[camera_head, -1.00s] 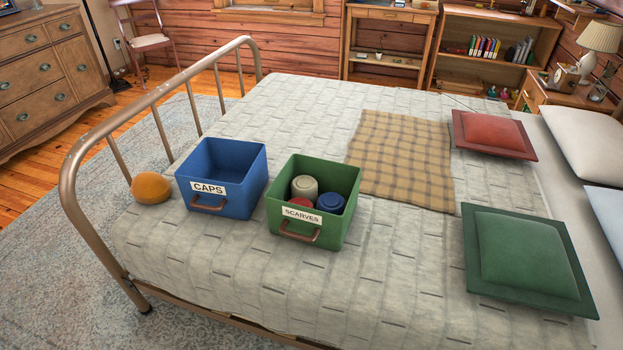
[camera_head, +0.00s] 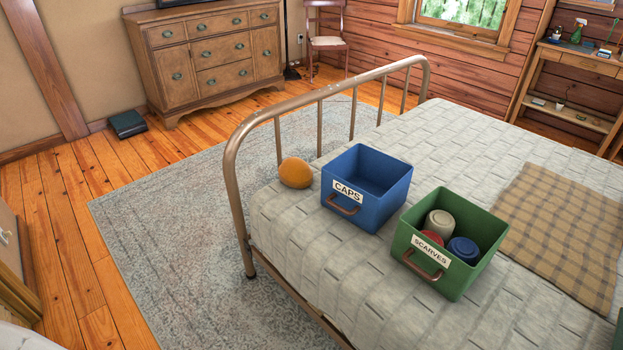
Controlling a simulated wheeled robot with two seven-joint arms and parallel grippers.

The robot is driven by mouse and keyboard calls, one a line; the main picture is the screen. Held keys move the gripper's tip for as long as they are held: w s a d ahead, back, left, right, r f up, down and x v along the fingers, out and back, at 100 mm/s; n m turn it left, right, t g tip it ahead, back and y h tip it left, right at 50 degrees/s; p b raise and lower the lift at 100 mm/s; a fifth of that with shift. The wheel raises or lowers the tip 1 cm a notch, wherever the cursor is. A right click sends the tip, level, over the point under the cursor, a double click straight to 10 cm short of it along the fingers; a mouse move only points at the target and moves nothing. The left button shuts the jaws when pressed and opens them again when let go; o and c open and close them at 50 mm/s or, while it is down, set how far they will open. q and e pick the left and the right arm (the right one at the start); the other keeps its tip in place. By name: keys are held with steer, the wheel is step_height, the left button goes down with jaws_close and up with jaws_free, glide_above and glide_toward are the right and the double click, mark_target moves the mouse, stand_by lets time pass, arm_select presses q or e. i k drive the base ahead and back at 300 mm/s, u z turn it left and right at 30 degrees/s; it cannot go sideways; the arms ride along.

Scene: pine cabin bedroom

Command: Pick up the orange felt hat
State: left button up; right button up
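The blue bin (camera_head: 365,212) is labelled CAPS and looks empty inside. The green bin (camera_head: 440,283) is labelled SCARVES and holds a cream roll (camera_head: 440,222), a red roll (camera_head: 432,238) and a blue roll (camera_head: 463,249). Neither of my grippers shows in the head view.
The curved metal bed rail (camera_head: 322,104) stands close behind and left of the hat. A plaid blanket (camera_head: 562,235) lies on the bed at right. A dresser (camera_head: 215,60) stands at the back.

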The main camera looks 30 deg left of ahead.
mark_target(293, 173)
steer(key=u, duration=2.1)
steer(key=i, duration=4.15)
steer(key=z, duration=1.95)
steer(key=i, duration=2)
steer(key=z, duration=1.4)
